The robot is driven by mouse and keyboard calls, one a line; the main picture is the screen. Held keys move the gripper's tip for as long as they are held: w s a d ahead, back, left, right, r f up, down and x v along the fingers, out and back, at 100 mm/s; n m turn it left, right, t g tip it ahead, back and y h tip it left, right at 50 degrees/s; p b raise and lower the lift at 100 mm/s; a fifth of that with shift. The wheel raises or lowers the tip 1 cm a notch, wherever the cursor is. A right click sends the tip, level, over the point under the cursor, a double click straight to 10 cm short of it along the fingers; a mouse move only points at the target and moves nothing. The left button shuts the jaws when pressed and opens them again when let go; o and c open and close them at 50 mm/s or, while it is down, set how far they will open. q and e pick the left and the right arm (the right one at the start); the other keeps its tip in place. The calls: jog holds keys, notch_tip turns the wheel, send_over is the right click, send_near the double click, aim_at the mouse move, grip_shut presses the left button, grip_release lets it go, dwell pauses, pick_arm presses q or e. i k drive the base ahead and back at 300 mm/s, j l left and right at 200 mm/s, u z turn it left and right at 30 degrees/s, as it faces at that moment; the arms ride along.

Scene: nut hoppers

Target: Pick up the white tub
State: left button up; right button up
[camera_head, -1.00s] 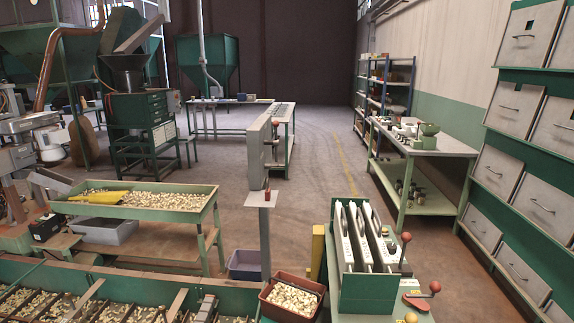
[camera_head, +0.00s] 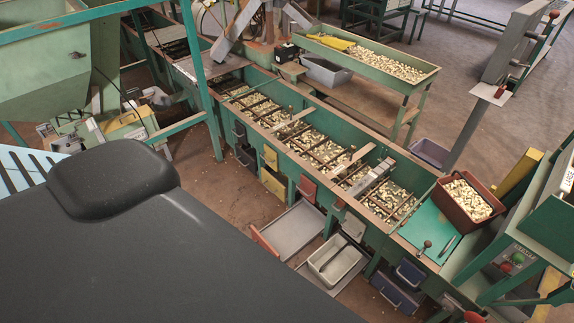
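A whitish, open tub (camera_head: 322,266) sits low on the near side of the green sorting trough, right of centre. It looks empty, with light walls and a grey inside. It rests on or just beside a flat grey tray (camera_head: 290,232) below the trough; the exact contact is unclear. Neither of my grippers shows in the head view.
The long green trough (camera_head: 255,82) holds several bays of nuts. A dark red bin of nuts (camera_head: 470,202) stands at its right end. Small blue bins (camera_head: 398,294) hang low to the tub's right. Brown floor (camera_head: 215,190) is open left of the tray.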

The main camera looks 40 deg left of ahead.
aim_at(331, 263)
jog(key=k+j+u, duration=0.1)
jog(key=k+u, duration=0.2)
jog(key=k+j+u, duration=0.3)
jog(key=k, duration=0.2)
jog(key=i+l+z, duration=0.4)
jog(key=i, duration=0.35)
jog(key=i+z, duration=0.45)
jog(key=i, duration=0.25)
